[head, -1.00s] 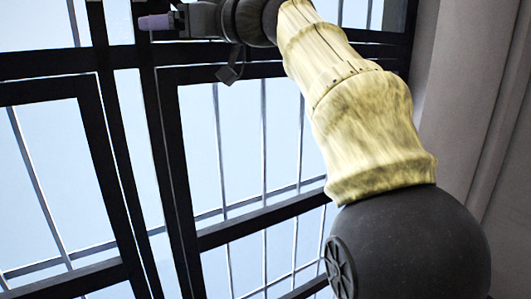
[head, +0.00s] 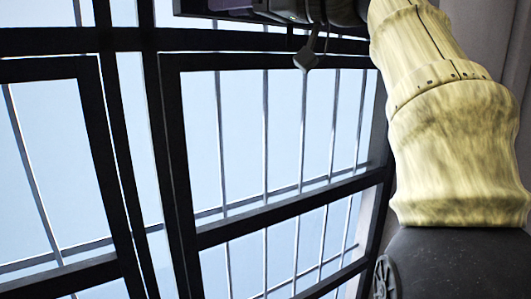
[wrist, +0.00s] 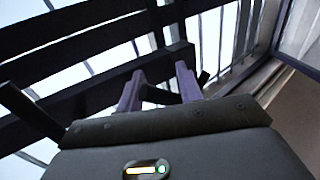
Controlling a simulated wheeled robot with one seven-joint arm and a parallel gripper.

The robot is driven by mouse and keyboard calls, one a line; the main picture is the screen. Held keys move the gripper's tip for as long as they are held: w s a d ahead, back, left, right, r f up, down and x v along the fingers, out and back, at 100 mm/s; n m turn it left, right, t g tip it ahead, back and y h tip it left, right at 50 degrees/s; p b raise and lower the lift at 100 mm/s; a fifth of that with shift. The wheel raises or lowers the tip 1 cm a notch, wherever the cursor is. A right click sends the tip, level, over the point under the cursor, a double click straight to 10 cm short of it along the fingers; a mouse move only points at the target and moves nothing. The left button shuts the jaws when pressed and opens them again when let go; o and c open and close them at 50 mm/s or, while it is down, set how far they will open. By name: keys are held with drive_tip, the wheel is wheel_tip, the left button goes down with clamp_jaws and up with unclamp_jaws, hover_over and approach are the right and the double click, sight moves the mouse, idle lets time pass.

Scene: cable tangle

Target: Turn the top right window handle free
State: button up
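The dark window frame (head: 180,150) fills much of the head view, with its upper part running across the top. No handle can be made out clearly there. My gripper (wrist: 158,80) is open in the wrist view, its two purple fingers standing apart. A short dark bar (wrist: 160,96) shows between the fingers, and a dark end sticks out right of the right finger. It may be the window handle; I cannot tell whether the fingers touch it. In the head view my gripper's body is at the top edge, and its fingertips are not clear.
Thin upright bars (head: 265,140) stand behind the panes, with pale sky beyond. A dark bar (wrist: 35,112) slants at the left of the wrist view. A beige wall (wrist: 300,110) lies at the right.

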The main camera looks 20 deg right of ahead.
drive_tip(key=v, duration=0.5)
drive_tip(key=w+d+f+m+h+b, duration=0.1)
drive_tip(key=w+f+m+h, duration=0.1)
drive_tip(key=f, duration=0.6)
drive_tip(key=w+d+f+m+h+b, duration=0.1)
drive_tip(key=w+f+m, duration=0.3)
drive_tip(key=f, duration=0.5)
drive_tip(key=w+d+f+m+g+h+b, duration=0.1)
drive_tip(key=w+f+m+h, duration=0.2)
drive_tip(key=f, duration=0.6)
drive_tip(key=shift+w+d+m+h, duration=0.2)
drive_tip(key=shift+w+m+h, duration=0.1)
drive_tip(key=shift+w, duration=0.9)
drive_tip(key=shift+o, duration=0.4)
wheel_tip(320, 180, down, 16)
drive_tip(key=m+g+h+b, duration=0.2)
drive_tip(key=g, duration=0.1)
drive_tip(key=s+f+g+h+b, duration=0.1)
drive_tip(key=s+f, duration=0.5)
drive_tip(key=f, duration=0.4)
drive_tip(key=s+a+f+n+g+h+b, duration=0.1)
drive_tip(key=s+f+g+h, duration=0.1)
drive_tip(key=s+f, duration=0.4)
drive_tip(key=s+a+f+g+h+b, duration=0.1)
drive_tip(key=s+f, duration=0.5)
drive_tip(key=f, duration=1)
drive_tip(key=shift+s+n+g+h+b, duration=0.35)
drive_tip(key=shift+g+h+b, duration=0.15)
drive_tip(key=shift+h, duration=0.1)
